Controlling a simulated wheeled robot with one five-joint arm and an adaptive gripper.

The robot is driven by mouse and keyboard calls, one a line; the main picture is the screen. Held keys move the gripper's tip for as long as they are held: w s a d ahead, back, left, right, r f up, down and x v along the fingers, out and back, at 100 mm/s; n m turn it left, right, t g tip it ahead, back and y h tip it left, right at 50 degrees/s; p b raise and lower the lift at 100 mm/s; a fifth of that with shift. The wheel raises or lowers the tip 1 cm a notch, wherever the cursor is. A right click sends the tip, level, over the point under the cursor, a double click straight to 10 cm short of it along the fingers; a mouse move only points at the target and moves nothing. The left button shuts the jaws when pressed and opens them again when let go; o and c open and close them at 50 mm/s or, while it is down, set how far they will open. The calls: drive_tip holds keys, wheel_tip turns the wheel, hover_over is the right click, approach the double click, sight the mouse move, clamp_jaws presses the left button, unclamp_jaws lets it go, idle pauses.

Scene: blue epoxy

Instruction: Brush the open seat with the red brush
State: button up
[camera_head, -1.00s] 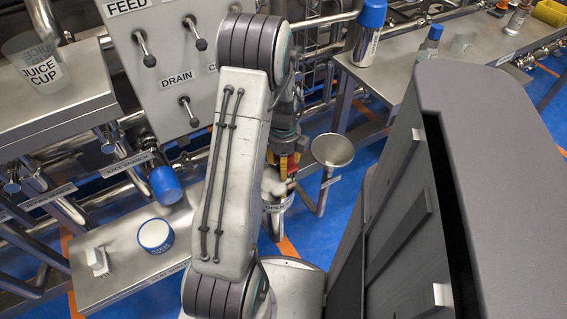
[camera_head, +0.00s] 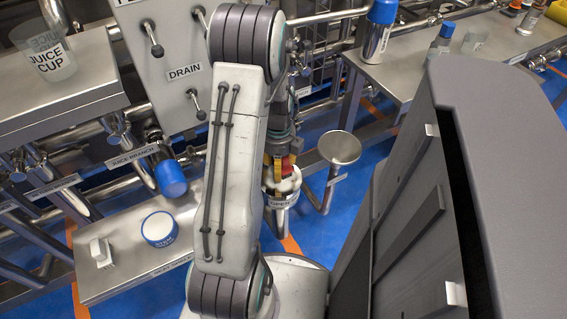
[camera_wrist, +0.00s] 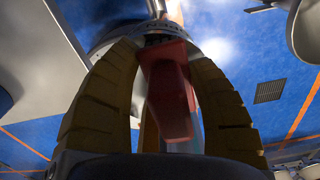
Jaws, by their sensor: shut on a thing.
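My gripper (camera_head: 281,172) hangs in the middle of the head view, below my forearm, with yellow fingers shut on the red brush (camera_head: 287,164). In the wrist view the red brush (camera_wrist: 171,88) is between the fingers, its dark end toward a pale rounded metal part. The open seat (camera_head: 283,199), marked with an OPEN label, is directly below the gripper. My arm hides part of it. The brush end is at or just above the seat; I cannot tell whether it touches.
A juice cup (camera_head: 50,57) stands on the upper left bench.

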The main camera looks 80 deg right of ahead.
drive_tip(key=shift+w+a+f+b, duration=0.15)
drive_tip(key=shift+w+a+b, duration=0.35)
drive_tip(key=shift+w+a, duration=0.6)
drive_tip(key=shift+w, duration=0.15)
drive_tip(key=shift+a, duration=0.15)
